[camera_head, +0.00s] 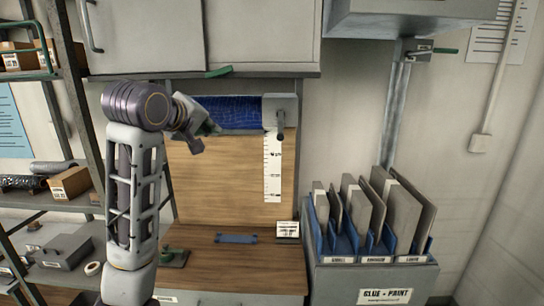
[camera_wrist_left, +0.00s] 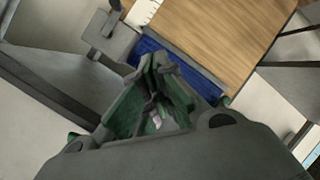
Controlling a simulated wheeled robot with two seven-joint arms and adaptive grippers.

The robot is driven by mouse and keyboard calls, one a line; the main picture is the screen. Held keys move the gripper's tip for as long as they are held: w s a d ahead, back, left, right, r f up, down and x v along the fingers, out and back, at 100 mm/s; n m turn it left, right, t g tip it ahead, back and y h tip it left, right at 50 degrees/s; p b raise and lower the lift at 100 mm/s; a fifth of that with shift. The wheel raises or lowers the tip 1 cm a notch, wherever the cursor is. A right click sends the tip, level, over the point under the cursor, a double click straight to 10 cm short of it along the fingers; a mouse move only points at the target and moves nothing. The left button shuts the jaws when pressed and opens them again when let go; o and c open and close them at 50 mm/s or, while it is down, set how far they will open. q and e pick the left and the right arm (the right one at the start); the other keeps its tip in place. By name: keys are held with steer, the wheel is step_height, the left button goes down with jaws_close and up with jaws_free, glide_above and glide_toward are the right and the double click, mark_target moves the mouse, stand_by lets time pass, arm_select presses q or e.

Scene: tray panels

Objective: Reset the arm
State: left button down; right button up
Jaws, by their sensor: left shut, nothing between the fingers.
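My left arm rises from the bottom left of the head view and bends at a dark joint toward the wooden work panel. My left gripper (camera_head: 208,127) is raised in front of the panel's upper left, by the left end of the blue roll (camera_head: 240,113). In the left wrist view, its green-lined fingers (camera_wrist_left: 158,64) meet at the tips, shut with nothing between them. The blue roll (camera_wrist_left: 178,68) shows behind the fingertips there. The arm hides part of the panel and shelf. My right gripper is in neither view.
A grey cabinet (camera_head: 262,35) hangs above the panel. A grey block with a lever (camera_head: 280,110) sits at the roll's right end. A bin of upright panels (camera_head: 370,270) stands right. A metal shelf rack (camera_head: 95,150) is close left. The wooden bench (camera_head: 275,265) is mostly clear.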

arm_select(q)
steer(key=s+a+f+m+g+y, duration=0.15)
steer(key=s+f, duration=0.25)
steer(key=f, duration=1.3)
steer(key=s+a+f+m+g, duration=0.2)
steer(key=s+f+m+g, duration=0.1)
steer(key=f, duration=1.5)
steer(key=s+a+f+m+g+y, duration=0.25)
steer(key=s+f+m+g, duration=0.3)
steer(key=s+f, duration=1.7)
steer(key=s+f+g+h, duration=0.1)
steer(key=s+f, duration=0.1)
steer(key=f, duration=1.4)
steer(key=s+f, duration=0.3)
steer(key=f, duration=1.2)
steer(key=s+a+f, duration=0.2)
steer(key=s+f, duration=0.8)
steer(key=s, duration=0.1)
steer(key=s+a+f+g, duration=0.1)
steer(key=s+a+f, duration=0.1)
steer(key=s+f, duration=0.8)
steer(key=shift+s+a+f+m, duration=0.25)
steer(key=shift+s+f+m, duration=0.05)
steer(key=shift+s, duration=0.15)
